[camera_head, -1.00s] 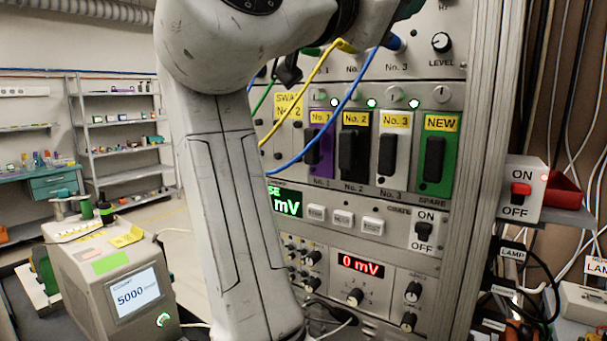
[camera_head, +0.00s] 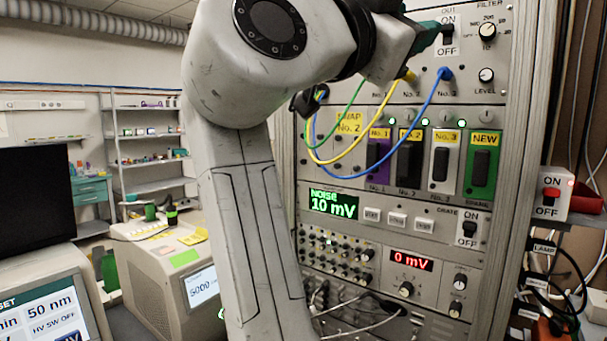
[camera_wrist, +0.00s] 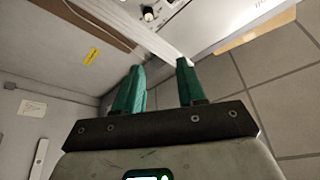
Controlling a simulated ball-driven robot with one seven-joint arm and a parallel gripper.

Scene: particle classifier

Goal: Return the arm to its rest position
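My arm (camera_head: 240,190) rises through the middle of the head view and bends right at the top, in front of the instrument rack (camera_head: 520,120). My gripper (camera_head: 432,38) has green fingers and points right at the upper panel, close to the OUT ON/OFF switch (camera_head: 447,33). I cannot tell from the head view whether it touches the switch. In the wrist view the two green fingers of my gripper (camera_wrist: 160,66) stand apart with nothing between them, so it is open and empty.
Blue (camera_head: 424,120) and yellow (camera_head: 340,158) cables hang in front of the rack, below my wrist. A grey instrument (camera_head: 150,270) and a monitor (camera_head: 35,195) stand at the left. A red-switch box (camera_head: 551,195) is at the right. The floor behind is partly clear.

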